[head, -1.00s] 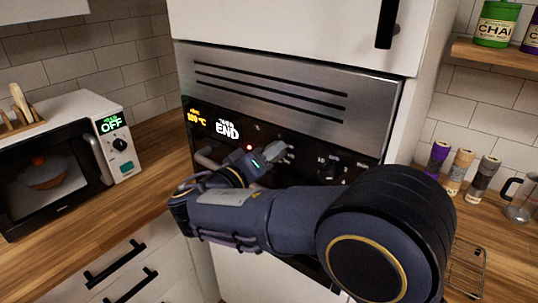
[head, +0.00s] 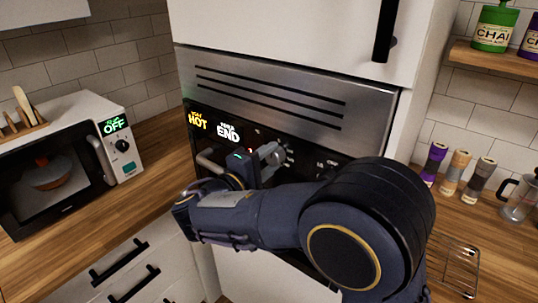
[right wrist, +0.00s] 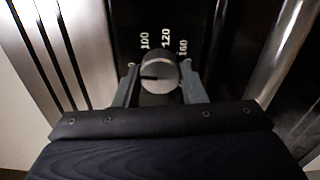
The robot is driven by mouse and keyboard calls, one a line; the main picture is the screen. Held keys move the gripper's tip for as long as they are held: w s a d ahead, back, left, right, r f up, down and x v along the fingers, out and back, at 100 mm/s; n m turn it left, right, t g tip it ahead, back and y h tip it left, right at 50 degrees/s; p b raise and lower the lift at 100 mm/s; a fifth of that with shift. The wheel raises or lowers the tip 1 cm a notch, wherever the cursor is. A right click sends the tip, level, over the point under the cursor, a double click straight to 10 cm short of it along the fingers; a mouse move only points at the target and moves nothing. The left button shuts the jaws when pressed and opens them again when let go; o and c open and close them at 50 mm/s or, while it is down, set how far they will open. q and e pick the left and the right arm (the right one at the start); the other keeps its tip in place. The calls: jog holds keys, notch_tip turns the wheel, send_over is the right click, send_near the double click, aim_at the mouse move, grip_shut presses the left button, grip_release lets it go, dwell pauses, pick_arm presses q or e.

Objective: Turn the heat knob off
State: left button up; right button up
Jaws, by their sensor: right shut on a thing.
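The oven's black control panel (head: 262,132) carries a lit display (head: 213,127) reading HOT and END. In the right wrist view a round grey knob (right wrist: 158,72) with a dark pointer line sits between my two fingers, with the marks 100, 120 and 160 beyond it. My right gripper (right wrist: 158,80) is shut on this knob, one finger on each side. In the head view my right gripper (head: 274,153) reaches the panel and mostly hides the knob. A small red light (head: 250,150) shows beside it. My left gripper is not in view.
More dial markings (head: 325,164) show to the right on the panel, partly behind my arm. A microwave (head: 122,145) reading OFF stands at left. Spice jars (head: 456,170) and a wire rack (head: 458,262) are at right.

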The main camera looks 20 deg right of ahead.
jog(key=shift+n, duration=0.6)
jog(key=shift+f, duration=0.1)
jog(key=o, duration=1)
jog(key=shift+a, duration=0.1)
jog(key=b+v, duration=0.1)
jog(key=v, duration=0.6)
jog(key=shift+s+a, duration=0.25)
